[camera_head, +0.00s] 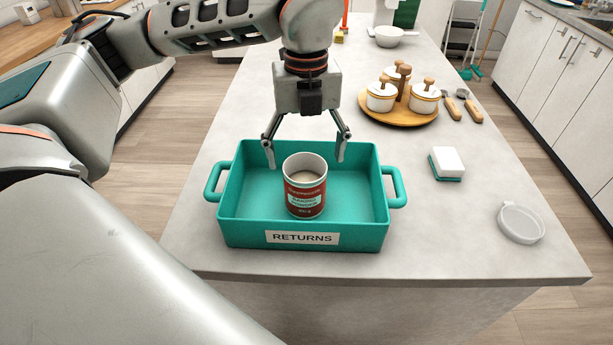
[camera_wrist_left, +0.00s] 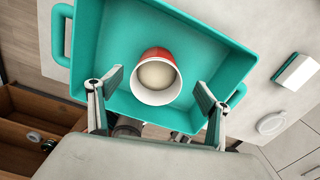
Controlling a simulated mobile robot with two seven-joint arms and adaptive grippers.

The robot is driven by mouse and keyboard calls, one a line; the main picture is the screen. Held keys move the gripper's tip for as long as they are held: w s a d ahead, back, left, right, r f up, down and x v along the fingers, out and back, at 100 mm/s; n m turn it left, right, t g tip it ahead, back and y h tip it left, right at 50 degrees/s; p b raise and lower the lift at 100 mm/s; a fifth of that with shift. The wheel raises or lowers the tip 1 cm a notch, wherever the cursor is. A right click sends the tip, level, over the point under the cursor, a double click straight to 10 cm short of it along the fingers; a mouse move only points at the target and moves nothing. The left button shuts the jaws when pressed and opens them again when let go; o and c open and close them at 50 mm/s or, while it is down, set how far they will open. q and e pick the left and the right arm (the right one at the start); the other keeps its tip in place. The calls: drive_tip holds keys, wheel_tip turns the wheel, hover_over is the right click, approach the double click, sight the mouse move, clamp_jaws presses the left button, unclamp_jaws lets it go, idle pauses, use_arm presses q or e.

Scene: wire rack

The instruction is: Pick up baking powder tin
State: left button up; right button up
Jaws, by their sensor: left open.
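The baking powder tin (camera_head: 306,197) is a red and white can without its lid. It stands upright inside a teal tray (camera_head: 232,238) labelled RETURNS. Pale powder shows in its open top, also in the left wrist view (camera_wrist_left: 156,75). My left gripper (camera_head: 306,158) is open and points down above the tray. In the head view its fingers are spread to either side, just above and behind the tin. In the left wrist view the tin lies between and ahead of the open fingers (camera_wrist_left: 158,88), touching neither. My right gripper is not in view.
A grey round lid (camera_head: 521,223) lies at the right of the counter (camera_head: 460,240). A white and green sponge (camera_head: 447,161) is nearer the tray. A round wooden board (camera_head: 397,113) with white jars stands behind, with wooden-handled utensils (camera_head: 461,103) beside it.

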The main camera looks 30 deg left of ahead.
sight(305, 174)
use_arm(q)
drive_tip(key=f, duration=0.4)
drive_tip(key=s+f, duration=0.1)
drive_tip(key=f, duration=0.1)
drive_tip(key=shift+d+f, duration=0.2)
drive_tip(key=shift+f, duration=0.65)
drive_tip(key=c, duration=1.3)
